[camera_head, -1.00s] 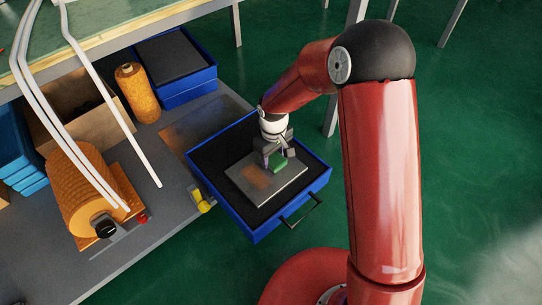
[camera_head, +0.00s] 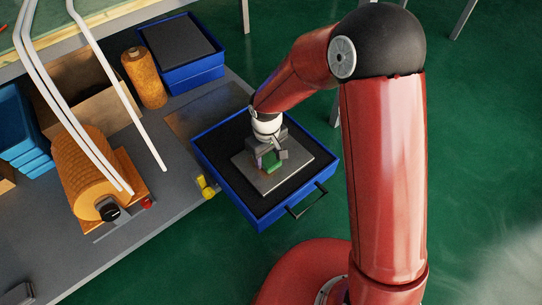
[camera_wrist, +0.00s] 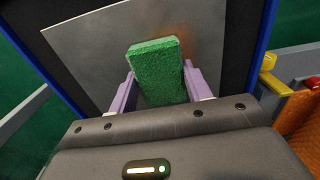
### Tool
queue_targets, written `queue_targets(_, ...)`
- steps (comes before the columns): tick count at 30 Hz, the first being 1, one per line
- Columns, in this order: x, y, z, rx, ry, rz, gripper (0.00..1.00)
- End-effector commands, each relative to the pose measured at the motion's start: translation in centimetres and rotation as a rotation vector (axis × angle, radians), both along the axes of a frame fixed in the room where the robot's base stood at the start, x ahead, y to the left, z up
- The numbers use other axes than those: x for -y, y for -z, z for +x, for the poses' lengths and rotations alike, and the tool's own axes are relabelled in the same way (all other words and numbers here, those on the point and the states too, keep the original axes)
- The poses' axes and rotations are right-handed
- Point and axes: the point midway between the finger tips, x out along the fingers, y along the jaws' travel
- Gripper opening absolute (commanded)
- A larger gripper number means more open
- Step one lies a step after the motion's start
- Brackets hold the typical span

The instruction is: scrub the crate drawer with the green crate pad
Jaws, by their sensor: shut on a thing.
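The crate drawer (camera_head: 227,193) is a blue open box with a dark lining, jutting out past the bench edge. A flat grey plate (camera_head: 297,168) lies in it. My gripper (camera_head: 271,157) is over the plate, shut on the green crate pad (camera_head: 273,163). In the wrist view the pad (camera_wrist: 157,72) is a rough green block between two pale purple fingers, and the plate (camera_wrist: 90,52) lies beyond it. A faint orange-brown stain (camera_wrist: 203,32) shows on the plate beside the pad. I cannot tell whether the pad touches the plate.
The drawer's dark handle (camera_head: 306,203) faces the open floor. A yellow item (camera_head: 206,187) sits at the bench edge just left of the drawer. A second blue crate (camera_head: 190,75), an orange-brown cylinder (camera_head: 145,78) and a large orange roll (camera_head: 90,175) stand on the bench.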

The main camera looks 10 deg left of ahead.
Motion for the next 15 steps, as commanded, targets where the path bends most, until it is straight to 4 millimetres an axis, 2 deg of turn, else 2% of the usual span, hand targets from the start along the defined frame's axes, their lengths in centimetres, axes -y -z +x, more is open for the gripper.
queue_targets(7, -0.8, -0.2, -1.3, 0.001, 0.000, 0.000, 0.28)
queue_targets(15, 0.4, 0.0, 0.1, 0.001, 0.004, 0.000, 0.28)
